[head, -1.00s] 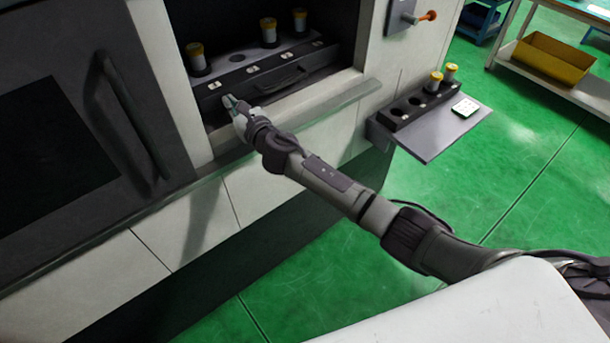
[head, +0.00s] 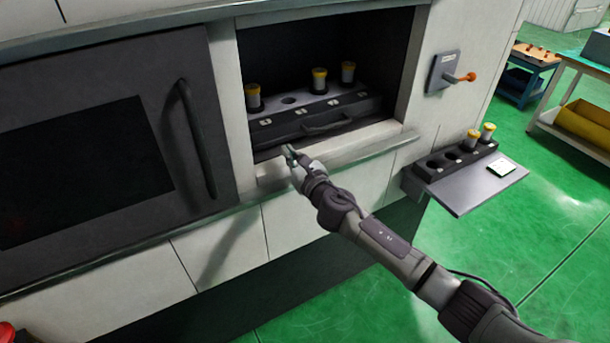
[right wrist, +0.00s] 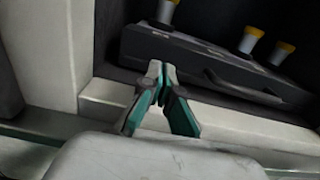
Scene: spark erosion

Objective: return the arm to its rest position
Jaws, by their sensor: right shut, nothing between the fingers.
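My right arm reaches in from the lower right in the head view. Its gripper (head: 289,152) is in front of the open bay of the machine, near the sill (head: 330,150). In the right wrist view the gripper (right wrist: 160,68) has its fingertips together with nothing between them. It is just in front of the dark drawer (head: 320,118), apart from its handle (head: 328,126). My left gripper is not in view.
Three yellow-capped holders (head: 319,82) stand in the drawer's rack, with one empty hole. At right, a side shelf (head: 470,185) carries a black rack with two more capped holders (head: 487,132). An orange-knobbed switch (head: 466,77) sticks out from the wall. Green floor is free at right.

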